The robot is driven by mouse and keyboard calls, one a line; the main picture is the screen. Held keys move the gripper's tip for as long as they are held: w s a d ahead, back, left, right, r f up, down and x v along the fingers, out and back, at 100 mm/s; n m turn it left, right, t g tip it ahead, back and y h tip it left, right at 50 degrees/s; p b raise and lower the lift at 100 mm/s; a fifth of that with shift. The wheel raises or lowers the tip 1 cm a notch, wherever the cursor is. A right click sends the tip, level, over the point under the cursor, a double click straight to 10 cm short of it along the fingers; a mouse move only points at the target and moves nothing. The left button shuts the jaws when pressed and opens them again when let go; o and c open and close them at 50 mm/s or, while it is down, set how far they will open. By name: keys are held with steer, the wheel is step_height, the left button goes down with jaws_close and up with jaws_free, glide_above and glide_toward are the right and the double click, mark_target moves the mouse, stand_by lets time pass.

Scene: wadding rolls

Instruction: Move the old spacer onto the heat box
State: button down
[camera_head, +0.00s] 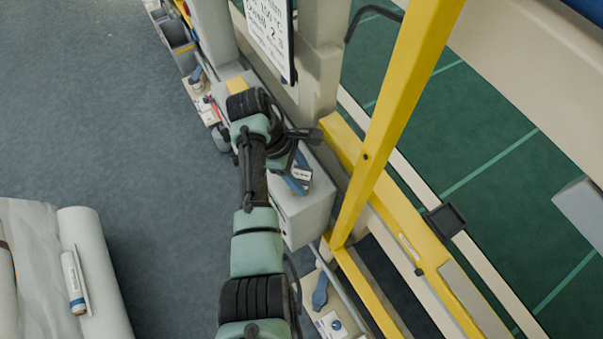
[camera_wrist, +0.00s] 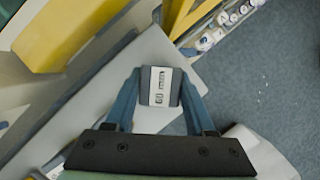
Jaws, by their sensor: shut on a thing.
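The spacer (camera_wrist: 160,86) is a small dark block with a white label that reads "60 mm" in the wrist view. My gripper (camera_wrist: 160,78) is shut on it, with one blue finger on each side. In the head view the spacer's pale label (camera_head: 302,174) shows small at my gripper (camera_head: 297,181). A light grey box (camera_head: 303,217), likely the heat box, is below my gripper in the head view. Its pale top (camera_wrist: 150,52) lies behind the spacer in the wrist view. I cannot tell whether the spacer touches it. My arm hides part of the box.
A yellow post and frame (camera_head: 385,125) stand close to the right of the box. A hanging sign (camera_head: 268,35) is above it. A narrow shelf (camera_head: 203,103) with small items runs along the left. White rolls (camera_head: 95,265) lie at lower left. The blue-grey floor between is clear.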

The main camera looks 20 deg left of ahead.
steer(key=shift+c, duration=1.2)
jaws_free()
steer(key=shift+f, duration=0.1)
steer(key=shift+r+p, duration=0.4)
steer(key=shift+r, duration=0.1)
steer(key=p+v, duration=0.7)
steer(key=v, duration=0.4)
steer(key=shift+a+r, duration=0.15)
steer(key=shift+a, duration=0.05)
